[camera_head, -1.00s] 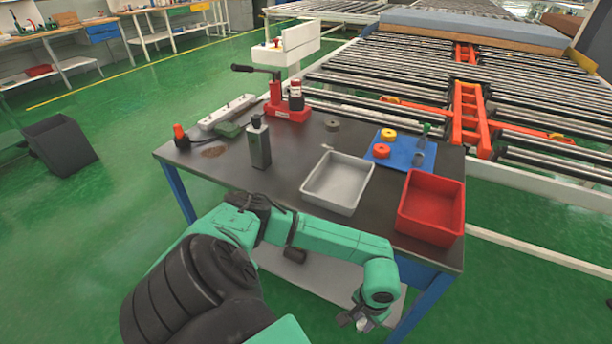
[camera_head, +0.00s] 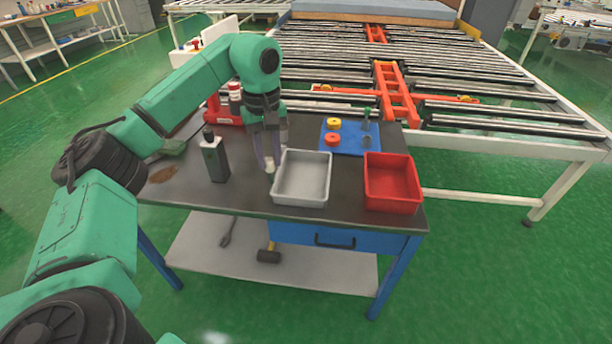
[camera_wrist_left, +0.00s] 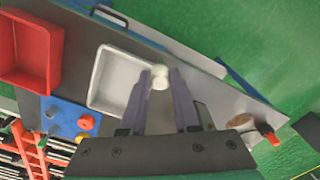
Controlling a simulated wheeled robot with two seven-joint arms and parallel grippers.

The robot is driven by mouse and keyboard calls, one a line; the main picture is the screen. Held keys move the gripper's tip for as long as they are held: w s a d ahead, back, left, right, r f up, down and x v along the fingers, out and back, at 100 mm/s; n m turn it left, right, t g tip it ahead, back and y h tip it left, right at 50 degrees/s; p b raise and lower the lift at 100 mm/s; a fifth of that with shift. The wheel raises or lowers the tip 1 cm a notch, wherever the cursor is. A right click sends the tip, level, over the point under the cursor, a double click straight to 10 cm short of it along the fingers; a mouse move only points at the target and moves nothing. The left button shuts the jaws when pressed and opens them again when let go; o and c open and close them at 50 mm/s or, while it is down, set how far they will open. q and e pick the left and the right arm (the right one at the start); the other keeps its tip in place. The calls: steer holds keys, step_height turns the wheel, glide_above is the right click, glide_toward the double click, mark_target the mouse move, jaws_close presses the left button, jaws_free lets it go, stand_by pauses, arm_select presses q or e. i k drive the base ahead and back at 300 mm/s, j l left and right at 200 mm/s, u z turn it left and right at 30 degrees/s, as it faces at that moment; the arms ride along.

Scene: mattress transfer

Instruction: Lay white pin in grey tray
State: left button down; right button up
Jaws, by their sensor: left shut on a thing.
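My left gripper (camera_head: 267,162) hangs down over the dark tabletop at the left edge of the grey tray (camera_head: 303,198). Its fingers are shut on the white pin (camera_head: 270,166), a small pale piece at the fingertips. In the left wrist view the white pin (camera_wrist_left: 160,77) shows between the fingertips, beside the rim of the grey tray (camera_wrist_left: 97,85). The tray looks empty. The fingers hide part of the pin, and I cannot tell whether it touches the table. My right gripper is not in view.
A red bin (camera_head: 392,185) stands right of the tray. The roller conveyor (camera_head: 480,80) lies beyond.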

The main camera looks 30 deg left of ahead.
mark_target(315, 167)
steer(key=i, duration=0.9)
